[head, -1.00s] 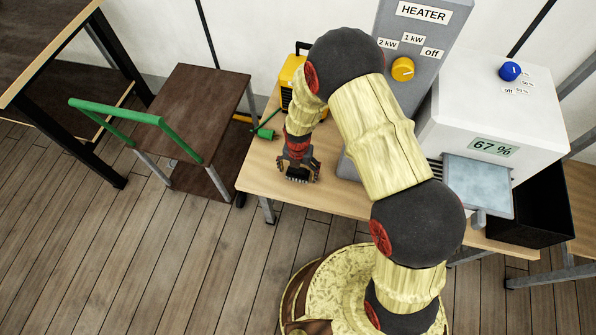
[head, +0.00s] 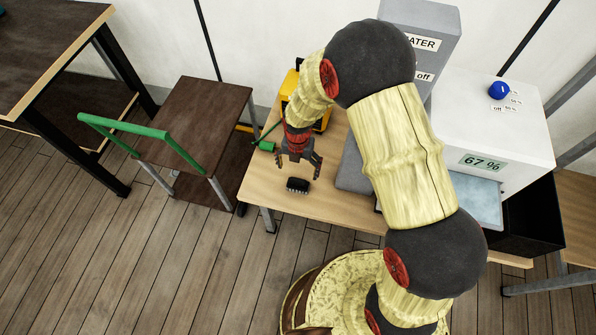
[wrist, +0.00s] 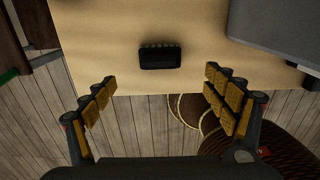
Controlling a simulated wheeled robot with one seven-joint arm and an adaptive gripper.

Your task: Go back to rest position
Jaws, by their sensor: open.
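My gripper (head: 297,164) is open and empty above the wooden workbench (head: 257,192) in the head view. Its two padded fingers also show spread apart in the wrist view (wrist: 160,98). A small black block with a row of studs or pins (head: 298,185) lies on the bench just below the fingertips, near the front edge. In the wrist view the same block (wrist: 160,58) lies ahead of the fingers, apart from both of them.
A grey heater (head: 422,20) stands behind my arm, beside a white box reading 67 % (head: 490,130). A yellow device (head: 290,85) with a green plug (head: 266,146) is at the bench's back left. A brown cart with a green handle (head: 140,128) stands left. Floor in front is clear.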

